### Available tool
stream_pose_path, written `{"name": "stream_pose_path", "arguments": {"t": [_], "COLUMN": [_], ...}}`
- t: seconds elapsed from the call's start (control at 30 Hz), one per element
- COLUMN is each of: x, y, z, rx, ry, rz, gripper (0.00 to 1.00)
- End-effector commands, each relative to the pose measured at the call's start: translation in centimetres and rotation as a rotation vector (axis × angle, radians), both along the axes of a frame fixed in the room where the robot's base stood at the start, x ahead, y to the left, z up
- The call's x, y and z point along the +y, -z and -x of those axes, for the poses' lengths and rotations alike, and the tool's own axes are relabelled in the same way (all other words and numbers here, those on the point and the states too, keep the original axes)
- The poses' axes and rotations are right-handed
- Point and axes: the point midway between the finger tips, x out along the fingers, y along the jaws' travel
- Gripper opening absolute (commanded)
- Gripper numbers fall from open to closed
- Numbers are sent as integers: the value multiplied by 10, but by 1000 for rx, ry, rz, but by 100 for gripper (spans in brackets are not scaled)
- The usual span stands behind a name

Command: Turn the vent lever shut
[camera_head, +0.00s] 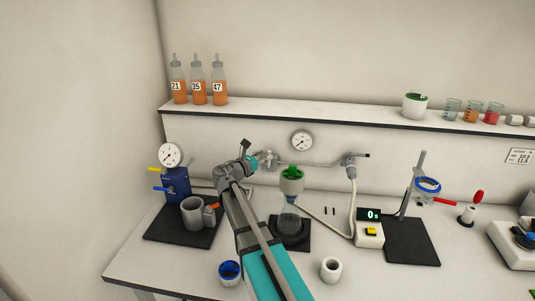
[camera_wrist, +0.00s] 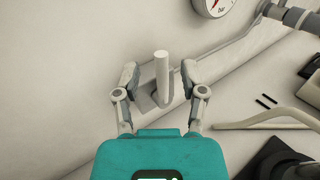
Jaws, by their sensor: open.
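A pale grey upright lever (camera_wrist: 161,68) on a small grey block stands at the left end of the wall pipe in the wrist view; I take it for the vent lever. My gripper (camera_wrist: 159,77) is open, with one finger on each side of the lever. I cannot tell whether either finger touches it. In the head view my gripper (camera_head: 266,160) is at the left end of the wall pipe (camera_head: 312,163), and its fingers and wrist largely hide the lever.
A round gauge (camera_head: 302,140) is above the pipe, with another valve (camera_head: 350,159) at its right end. A blue pump unit (camera_head: 176,183) with a gauge and yellow and blue levers stands left. A green-topped flask (camera_head: 290,205) stands below the pipe. Bottles (camera_head: 199,90) line the shelf.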

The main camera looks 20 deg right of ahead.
Motion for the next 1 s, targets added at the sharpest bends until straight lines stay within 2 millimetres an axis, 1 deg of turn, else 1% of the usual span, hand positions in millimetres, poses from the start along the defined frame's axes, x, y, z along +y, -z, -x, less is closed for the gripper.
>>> {"name": "stream_pose_path", "arguments": {"t": [0.03,0.1,0.3,0.67,0.7,0.77,0.8,0.97,1.0], "x": [-7,-14,-26,-28,-28,-28,-28,-27,-27], "y": [0,0,0,0,0,0,0,0,0], "z": [-3,-7,-11,-12,-12,-12,-12,-12,-12], "rx": [0,0,0,0,0,0,0,0,0], "ry": [1,1,-1,-2,-2,-2,-2,-2,-2], "rz": [0,0,0,0,0,0,0,0,0], "gripper": [54,54,54,54,50,39,32,2,0]}}
